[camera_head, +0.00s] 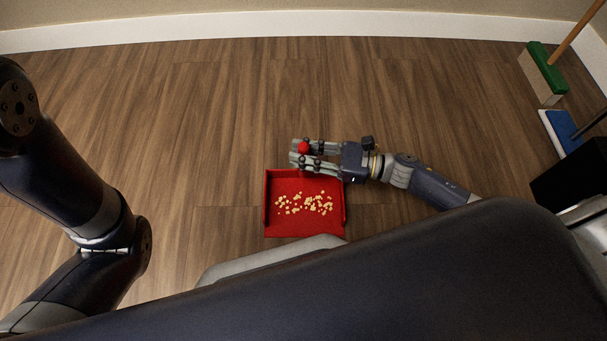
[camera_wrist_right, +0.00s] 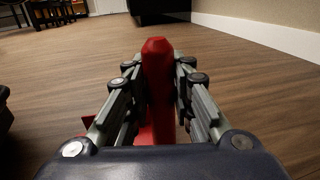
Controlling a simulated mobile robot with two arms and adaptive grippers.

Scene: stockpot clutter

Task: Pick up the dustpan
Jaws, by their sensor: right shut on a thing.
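The red dustpan (camera_head: 335,222) is in the middle of the head view, with many small pale crumbs (camera_head: 305,204) in its pan. My right gripper (camera_head: 302,150) is at the pan's far edge, shut on the dustpan's red handle. In the right wrist view the handle (camera_wrist_right: 157,75) stands between the two fingers of the right gripper (camera_wrist_right: 158,85), and part of the red pan shows below it. Whether the pan touches the floor I cannot tell. My left arm shows at the left of the head view, but its gripper is not in view.
A green broom (camera_head: 545,68) and a blue-headed tool (camera_head: 563,130) stand at the right. A black object (camera_head: 572,178) is below them. The wooden floor (camera_head: 190,110) is clear around the dustpan, up to the white baseboard (camera_head: 250,24).

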